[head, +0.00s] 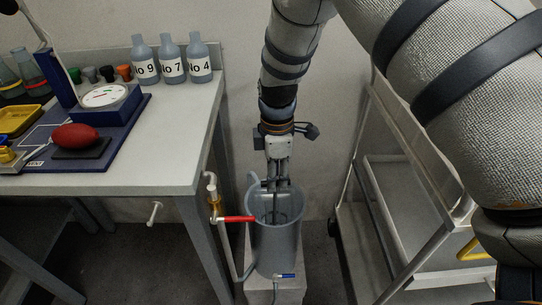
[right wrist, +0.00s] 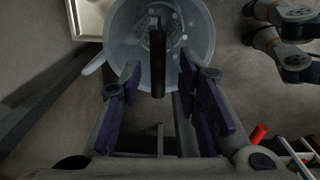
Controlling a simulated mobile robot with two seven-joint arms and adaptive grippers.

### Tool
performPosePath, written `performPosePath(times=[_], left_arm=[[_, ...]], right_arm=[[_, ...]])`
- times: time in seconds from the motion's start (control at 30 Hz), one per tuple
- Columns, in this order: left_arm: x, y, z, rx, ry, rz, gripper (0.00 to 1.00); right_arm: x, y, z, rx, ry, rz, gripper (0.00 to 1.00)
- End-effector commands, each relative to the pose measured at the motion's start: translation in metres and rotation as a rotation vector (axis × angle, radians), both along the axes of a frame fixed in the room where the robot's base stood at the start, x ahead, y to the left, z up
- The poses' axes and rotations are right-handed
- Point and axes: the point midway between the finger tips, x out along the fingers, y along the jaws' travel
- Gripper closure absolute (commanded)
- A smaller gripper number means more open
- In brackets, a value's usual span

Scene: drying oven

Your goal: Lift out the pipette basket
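The pipette basket (right wrist: 172,22) sits down inside a tall grey cylindrical vessel (head: 277,250); its perforated bottom shows in the right wrist view. Its upright dark handle (right wrist: 157,62) rises toward my right gripper. My right gripper (head: 278,182) points straight down at the vessel's mouth, with its fingers at about rim height. In the right wrist view my right gripper (right wrist: 160,75) is open, with the handle between its purple-padded fingers and a visible gap on each side. My left gripper is in neither view.
A red-handled tap (head: 238,219) is by the vessel's left side, and a blue-handled one (head: 287,276) is low in front. A bench (head: 150,165) with bottles (head: 171,60) stands left. A metal rack cart (head: 420,235) stands close on the right.

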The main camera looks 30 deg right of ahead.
Motion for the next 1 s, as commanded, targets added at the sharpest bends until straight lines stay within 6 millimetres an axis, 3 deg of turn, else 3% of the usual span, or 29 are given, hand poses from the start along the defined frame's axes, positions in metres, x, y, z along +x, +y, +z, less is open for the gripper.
performPosePath(times=[0.03,0.1,0.33,0.67,0.8,1.0], left_arm=[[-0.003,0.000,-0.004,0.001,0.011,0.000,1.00],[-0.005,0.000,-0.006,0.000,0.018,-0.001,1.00],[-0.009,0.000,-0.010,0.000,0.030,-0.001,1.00],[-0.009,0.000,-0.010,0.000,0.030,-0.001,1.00],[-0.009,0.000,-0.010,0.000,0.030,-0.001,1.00],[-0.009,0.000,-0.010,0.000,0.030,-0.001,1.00]], right_arm=[[-0.002,0.000,-0.017,-0.001,0.009,0.000,0.69],[-0.001,0.000,-0.034,-0.001,0.007,0.000,0.69],[0.000,0.000,-0.067,-0.001,0.003,0.000,0.69],[0.000,0.000,-0.070,-0.001,-0.002,-0.001,0.69],[0.000,0.000,-0.070,0.000,-0.001,-0.001,1.00],[0.001,0.000,-0.069,-0.001,-0.002,-0.001,1.00]])
